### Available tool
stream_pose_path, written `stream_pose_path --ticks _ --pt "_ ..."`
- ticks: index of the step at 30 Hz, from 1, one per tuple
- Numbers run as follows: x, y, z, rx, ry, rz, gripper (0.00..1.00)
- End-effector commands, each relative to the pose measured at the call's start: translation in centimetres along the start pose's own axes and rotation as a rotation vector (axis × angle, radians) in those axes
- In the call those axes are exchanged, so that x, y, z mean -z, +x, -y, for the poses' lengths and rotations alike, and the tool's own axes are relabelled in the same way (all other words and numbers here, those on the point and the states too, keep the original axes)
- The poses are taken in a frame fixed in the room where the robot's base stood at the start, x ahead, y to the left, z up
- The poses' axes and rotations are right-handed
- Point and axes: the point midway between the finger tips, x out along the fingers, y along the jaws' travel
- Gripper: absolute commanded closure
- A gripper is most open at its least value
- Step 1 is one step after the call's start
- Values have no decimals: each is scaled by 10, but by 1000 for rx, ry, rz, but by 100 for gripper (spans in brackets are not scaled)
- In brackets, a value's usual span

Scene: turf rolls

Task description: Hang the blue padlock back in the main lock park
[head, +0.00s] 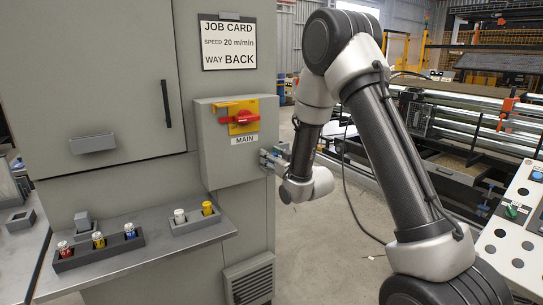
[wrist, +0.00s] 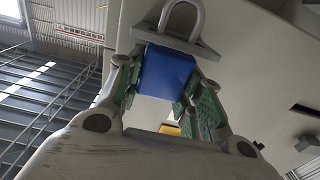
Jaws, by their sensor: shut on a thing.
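The blue padlock (wrist: 168,75) is between the fingers of my gripper (wrist: 163,88) in the wrist view, its grey shackle (wrist: 186,14) pointing up. My gripper is shut on its blue body. In the head view my gripper (head: 271,161) is at the right side of the grey MAIN switch box (head: 218,160), mostly seen edge-on. The padlock is hard to make out there. The box carries a yellow plate with a red handle (head: 240,120) above the MAIN label (head: 245,141). I cannot tell which part is the lock park, or whether the shackle touches anything.
A grey shelf (head: 150,262) below the box holds two dark trays with small coloured-top items: a left tray (head: 75,262) and a right tray (head: 197,224). A job card (head: 228,43) hangs above the box. A button panel (head: 515,240) stands at right. Open floor (head: 330,235) lies below my arm.

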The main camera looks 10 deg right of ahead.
Motion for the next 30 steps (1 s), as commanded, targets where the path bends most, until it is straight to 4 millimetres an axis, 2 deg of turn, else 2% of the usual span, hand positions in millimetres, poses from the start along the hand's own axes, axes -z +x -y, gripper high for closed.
stream_pose_path --ticks 4,5,9,20,30 --pt "-4 0 0 0 0 0 94" --pt "-4 0 0 0 0 0 62" --pt "-3 0 0 0 0 -1 39" --pt "-4 -4 0 0 0 1 39" --pt "-4 -59 0 0 0 1 39"
